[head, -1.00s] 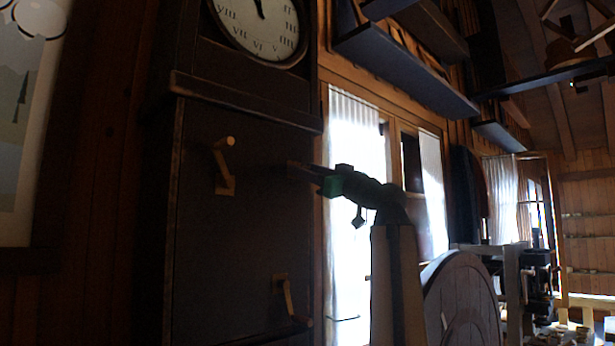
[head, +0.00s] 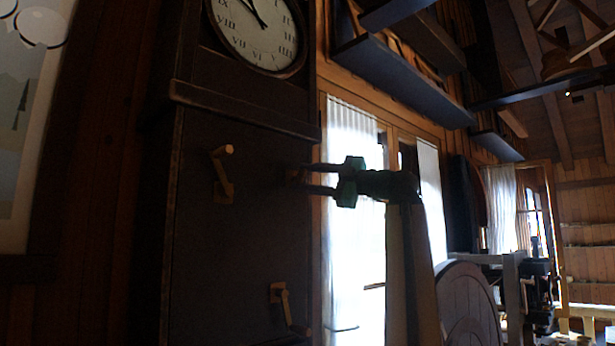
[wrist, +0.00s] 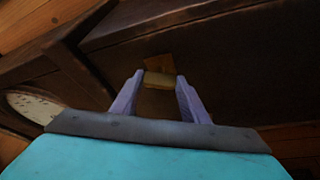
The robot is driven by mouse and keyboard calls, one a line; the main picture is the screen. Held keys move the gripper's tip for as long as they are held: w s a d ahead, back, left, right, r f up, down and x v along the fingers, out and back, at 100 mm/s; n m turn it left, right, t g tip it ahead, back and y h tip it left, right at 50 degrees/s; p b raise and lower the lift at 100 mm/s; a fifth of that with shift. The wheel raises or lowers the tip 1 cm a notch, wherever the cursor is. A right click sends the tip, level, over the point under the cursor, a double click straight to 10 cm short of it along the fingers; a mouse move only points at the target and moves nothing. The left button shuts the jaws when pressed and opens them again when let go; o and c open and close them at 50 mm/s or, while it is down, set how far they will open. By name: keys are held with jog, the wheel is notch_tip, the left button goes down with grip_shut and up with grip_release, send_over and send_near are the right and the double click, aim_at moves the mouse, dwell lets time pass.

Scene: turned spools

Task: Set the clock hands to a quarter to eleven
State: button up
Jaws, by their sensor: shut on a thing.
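A tall dark clock case (head: 245,250) stands left of centre in the head view. Its pale dial (head: 245,40) is cut off by the top edge. A dark hand (head: 258,16) runs up and left from near the dial's centre; its tip is out of view, and I cannot read both hands. My gripper (head: 309,179) is at the case's right side, shut on a small wooden crank handle (head: 295,176). In the wrist view my gripper (wrist: 160,84) has the wooden handle (wrist: 159,80) between its fingers. Part of the dial (wrist: 35,106) shows at left there.
Two more wooden cranks sit on the case front: an upper one (head: 222,174) and a lower one (head: 287,308). A curtained window (head: 352,210) is behind my arm. A round wooden piece (head: 468,305) stands at lower right, and dark shelves (head: 405,70) hang above.

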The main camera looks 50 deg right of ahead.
jog(key=shift+r+n+g+p, duration=0.1)
jog(key=shift+n+g+p, duration=0.45)
jog(key=shift+n+p, duration=0.7)
jog(key=shift+r+n+g+p, duration=0.1)
jog(key=shift+n+g+p, duration=0.45)
jog(key=shift+n+p, duration=0.7)
jog(key=shift+n+b, duration=0.3)
jog(key=shift+n, duration=0.1)
jog(key=o, duration=1.1)
jog(key=shift+c, duration=0.2)
jog(key=shift+s, duration=0.1)
jog(key=v, duration=1.3)
jog(key=shift+s+d, duration=0.15)
jog(key=shift+s, duration=0.25)
